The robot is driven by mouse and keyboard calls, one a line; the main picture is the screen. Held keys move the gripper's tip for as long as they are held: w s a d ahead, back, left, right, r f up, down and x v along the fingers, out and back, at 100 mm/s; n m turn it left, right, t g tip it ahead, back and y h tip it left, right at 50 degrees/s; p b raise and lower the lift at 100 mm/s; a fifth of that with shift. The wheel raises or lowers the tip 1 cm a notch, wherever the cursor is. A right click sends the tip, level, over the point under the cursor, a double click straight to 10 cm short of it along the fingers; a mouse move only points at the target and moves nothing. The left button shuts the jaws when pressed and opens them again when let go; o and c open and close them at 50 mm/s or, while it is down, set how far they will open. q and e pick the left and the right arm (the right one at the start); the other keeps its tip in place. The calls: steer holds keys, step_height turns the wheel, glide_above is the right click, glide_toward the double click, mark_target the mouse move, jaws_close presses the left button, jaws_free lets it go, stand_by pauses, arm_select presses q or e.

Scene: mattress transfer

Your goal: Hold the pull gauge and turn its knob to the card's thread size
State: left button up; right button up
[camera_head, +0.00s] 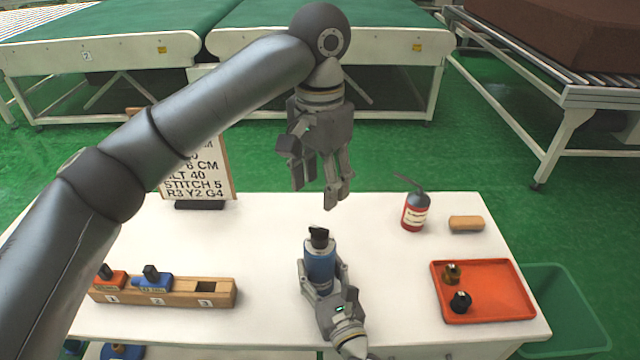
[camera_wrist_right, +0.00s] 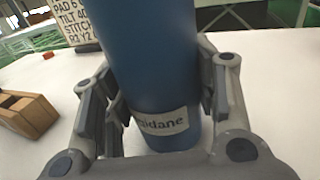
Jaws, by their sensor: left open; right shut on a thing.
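The blue pull gauge (camera_head: 320,262) is upright near the table's front middle, with a black knob (camera_head: 318,236) on top. My right gripper (camera_head: 323,284) is shut around its lower body; the right wrist view shows the blue body (camera_wrist_right: 150,70) between the fingers, with a pale label. I cannot tell whether its base touches the table. My left gripper (camera_head: 322,196) is open and empty, pointing down above and behind the knob, apart from it. The card (camera_head: 210,170) stands at the back left; my left arm hides its upper lines. "STITCH 5" and "R3 Y2 G4" are readable.
A wooden rack (camera_head: 190,299) at front left holds a red and a blue piece; slot 3 looks empty. An orange tray (camera_head: 500,312) at right holds two small knob-like parts.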

steer(key=shift+r, duration=0.1)
steer(key=o, duration=1.5)
steer(key=shift+o, duration=0.2)
